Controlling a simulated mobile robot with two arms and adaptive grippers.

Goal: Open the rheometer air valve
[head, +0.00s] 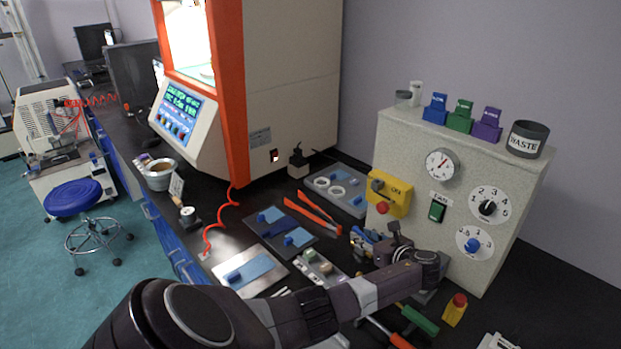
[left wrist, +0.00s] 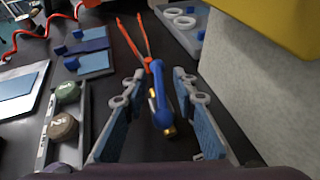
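A yellow box (head: 398,207) is mounted on the left side of the pale speckled cabinet. It carries a dark grey lever or knob on its face, with a red knob below. I take it to be the air valve; its lettering is too small to read surely. Its plain yellow side fills the upper right of the left wrist view (left wrist: 275,22). My left gripper (head: 372,242) is low in front of the cabinet, below and apart from the yellow box. In the left wrist view its two blue-padded fingers (left wrist: 157,88) are spread with nothing gripped. My right gripper is out of view.
A blue tool with brass-coloured ends (left wrist: 161,103) lies below my left fingers, near red-orange tongs (left wrist: 130,42). The cabinet (head: 500,240) has a green switch (head: 437,211), gauge and dials. Trays, a green-handled tool (head: 420,320) and a yellow bottle (head: 454,310) crowd the bench.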

